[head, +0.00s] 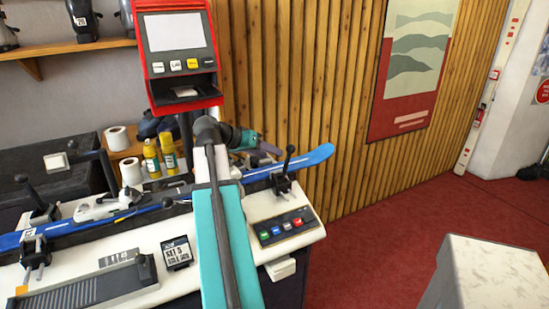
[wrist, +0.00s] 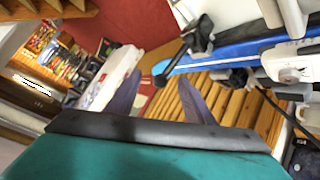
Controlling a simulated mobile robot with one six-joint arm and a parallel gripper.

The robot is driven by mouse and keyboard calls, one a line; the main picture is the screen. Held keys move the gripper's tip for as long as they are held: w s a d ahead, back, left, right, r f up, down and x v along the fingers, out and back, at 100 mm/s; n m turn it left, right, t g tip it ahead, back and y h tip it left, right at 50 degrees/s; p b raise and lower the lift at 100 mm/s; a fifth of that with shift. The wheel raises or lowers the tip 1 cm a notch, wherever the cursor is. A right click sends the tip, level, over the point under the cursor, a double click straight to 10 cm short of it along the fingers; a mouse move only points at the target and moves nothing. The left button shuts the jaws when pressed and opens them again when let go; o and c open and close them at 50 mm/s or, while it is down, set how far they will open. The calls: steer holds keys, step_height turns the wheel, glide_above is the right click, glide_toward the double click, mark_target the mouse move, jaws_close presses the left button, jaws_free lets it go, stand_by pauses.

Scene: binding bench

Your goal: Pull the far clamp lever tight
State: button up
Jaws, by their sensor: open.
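The blue ski (head: 312,158) lies across the white bench (head: 215,215), its tip at the right. The far clamp (head: 281,182) grips it near that tip; its black lever (head: 288,162) stands up with a round knob. My gripper (head: 268,153) is just left of the lever, partly hidden behind my arm. In the wrist view its purple fingers (wrist: 168,84) are apart and empty. The lever (wrist: 178,62) slants down there, its knob appearing between the fingertips; I cannot tell whether they touch. The clamp (wrist: 201,36) and ski (wrist: 232,52) show beyond.
A nearer clamp (head: 38,212) holds the ski's left part. A binding (head: 108,204) sits mid-ski. A red-framed terminal (head: 182,55), yellow bottles (head: 168,152) and white rolls stand behind. A button panel (head: 283,227) is on the bench's right end.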

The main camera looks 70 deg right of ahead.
steer(key=v, duration=0.6)
steer(key=shift+a+r+b, duration=0.2)
steer(key=shift+a+b, duration=0.05)
steer(key=shift+b, duration=0.1)
